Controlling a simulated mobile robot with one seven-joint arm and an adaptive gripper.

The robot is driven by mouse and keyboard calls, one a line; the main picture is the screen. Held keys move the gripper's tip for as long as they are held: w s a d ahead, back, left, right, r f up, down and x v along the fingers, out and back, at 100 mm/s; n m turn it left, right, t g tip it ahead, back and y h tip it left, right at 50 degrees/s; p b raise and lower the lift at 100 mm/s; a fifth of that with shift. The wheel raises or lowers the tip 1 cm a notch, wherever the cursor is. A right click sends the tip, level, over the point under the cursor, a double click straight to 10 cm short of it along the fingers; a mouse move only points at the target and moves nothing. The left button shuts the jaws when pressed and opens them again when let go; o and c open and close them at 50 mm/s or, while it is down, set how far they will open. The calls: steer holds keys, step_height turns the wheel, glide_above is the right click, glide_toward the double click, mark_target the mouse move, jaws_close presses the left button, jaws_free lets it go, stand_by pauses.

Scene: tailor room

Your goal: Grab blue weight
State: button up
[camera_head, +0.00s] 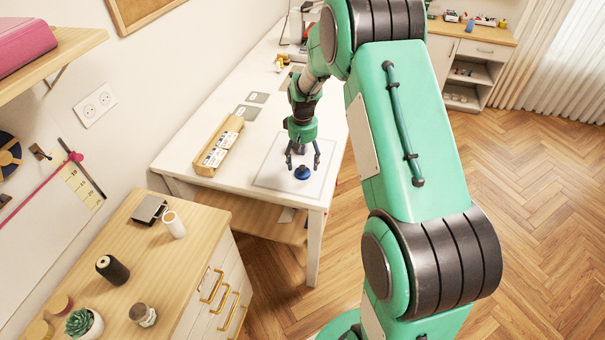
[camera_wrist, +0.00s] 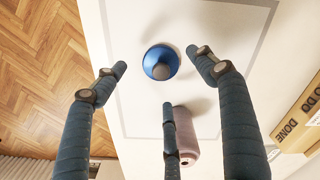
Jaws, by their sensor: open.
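The blue weight (camera_head: 302,174) is a small round blue piece with a dark knob on top. It stands on the pale grey-edged sheet (camera_head: 265,180) near the front end of the white table. It also shows in the wrist view (camera_wrist: 160,62), upper middle, seen from above. My gripper (camera_head: 303,160) points down above the weight with its fingers spread and empty. In the wrist view my gripper (camera_wrist: 158,80) has fingertips to the left, right and below the weight, with visible gaps. I cannot tell the exact height between fingertips and weight.
A pinkish roll (camera_wrist: 185,150) lies near the weight, partly hidden by my lower finger. A wooden box with cards (camera_head: 218,147) sits left on the white table (camera_head: 190,140). A wooden cabinet (camera_head: 195,235) with spools stands at front left. The table's edge is near the weight.

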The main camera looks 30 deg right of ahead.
mark_target(302, 166)
stand_by(0.3)
steer(key=shift+w+f+b, duration=0.1)
steer(key=shift+f+b, duration=0.45)
steer(key=shift+f, duration=2.05)
steer(key=shift+c, duration=0.5)
steer(key=c, duration=1.5)
steer(key=shift+r, duration=0.2)
